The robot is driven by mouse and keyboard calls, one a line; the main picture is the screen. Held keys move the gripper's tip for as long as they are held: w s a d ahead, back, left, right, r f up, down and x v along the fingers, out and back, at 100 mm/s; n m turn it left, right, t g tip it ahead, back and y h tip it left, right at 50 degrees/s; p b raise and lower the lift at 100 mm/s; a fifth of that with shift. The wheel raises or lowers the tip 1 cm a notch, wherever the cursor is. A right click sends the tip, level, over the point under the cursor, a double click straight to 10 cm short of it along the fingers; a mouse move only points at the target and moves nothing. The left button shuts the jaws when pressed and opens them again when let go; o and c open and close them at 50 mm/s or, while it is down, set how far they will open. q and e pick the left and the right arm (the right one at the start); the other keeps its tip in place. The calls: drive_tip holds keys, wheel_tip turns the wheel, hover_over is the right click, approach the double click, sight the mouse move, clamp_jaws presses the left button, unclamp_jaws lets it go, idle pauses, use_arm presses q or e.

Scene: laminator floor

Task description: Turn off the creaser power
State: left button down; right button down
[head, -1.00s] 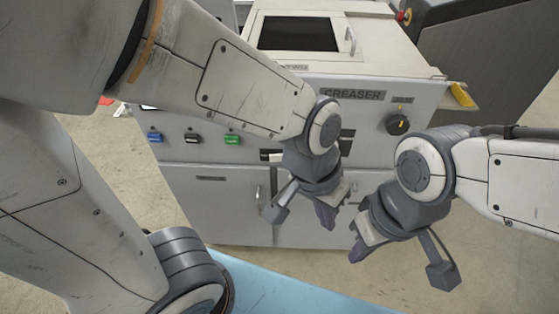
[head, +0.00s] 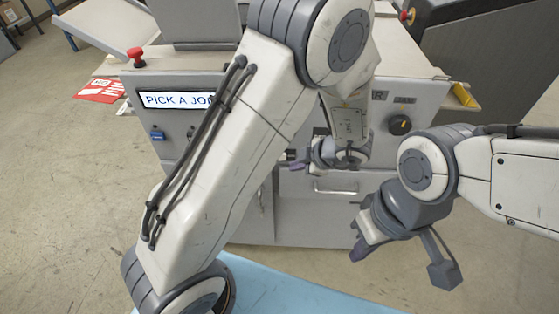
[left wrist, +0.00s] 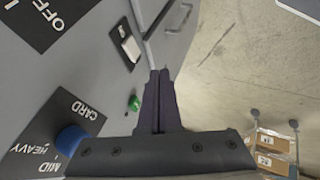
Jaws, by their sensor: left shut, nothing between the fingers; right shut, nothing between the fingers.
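The creaser (head: 300,222) is the grey machine in front of me. My left arm covers much of its front panel in the head view. My left gripper (head: 296,167) is shut and empty, low in front of the panel. In the left wrist view its fingers (left wrist: 158,75) are together, close to the panel. A white rocker switch in a black frame (left wrist: 128,42) is beyond the fingertips to the left. A black plate reading OFF (left wrist: 50,20) is at the upper left. My right gripper (head: 358,247) is shut and empty, right of the left one.
The screen (head: 178,100) reads PICK A JOB. A red mushroom button (head: 136,57) stands at the left top edge. A black knob (head: 400,125) is at the right. The wrist view shows a green button (left wrist: 133,102) and blue knob (left wrist: 72,140).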

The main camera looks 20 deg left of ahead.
use_arm(q)
drive_tip(key=w+a+f, duration=0.6)
drive_tip(key=a+f, duration=0.1)
drive_tip(key=f, duration=0.1)
drive_tip(key=shift+w, duration=0.15)
idle(0.5)
drive_tip(key=shift+p, duration=0.3)
